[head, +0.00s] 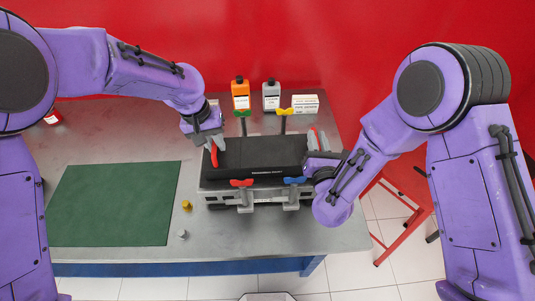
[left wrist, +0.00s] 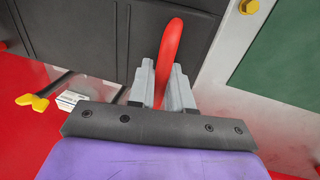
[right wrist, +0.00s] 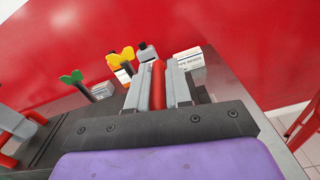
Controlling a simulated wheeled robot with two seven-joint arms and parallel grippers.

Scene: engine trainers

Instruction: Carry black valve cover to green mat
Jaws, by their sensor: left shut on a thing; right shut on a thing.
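The black valve cover (head: 262,160) rests on the grey engine trainer (head: 220,199). My left gripper (head: 211,142) is shut on the red handle (head: 214,156) at the cover's left end; in the left wrist view this handle (left wrist: 168,45) stands between the fingers. My right gripper (head: 312,160) is at the cover's right end. In the right wrist view its fingers are shut on a red handle (right wrist: 158,85). The cover's right end is partly hidden by my right gripper in the head view. The green mat (head: 115,205) lies bare on the bench to the left.
Green (head: 243,114), yellow (head: 285,111), red (head: 242,183) and blue (head: 293,180) clamp handles surround the cover. Orange (head: 240,97) and grey (head: 271,97) bottles and a white box (head: 305,103) stand behind. Two small pieces (head: 186,205) (head: 182,234) lie between mat and trainer.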

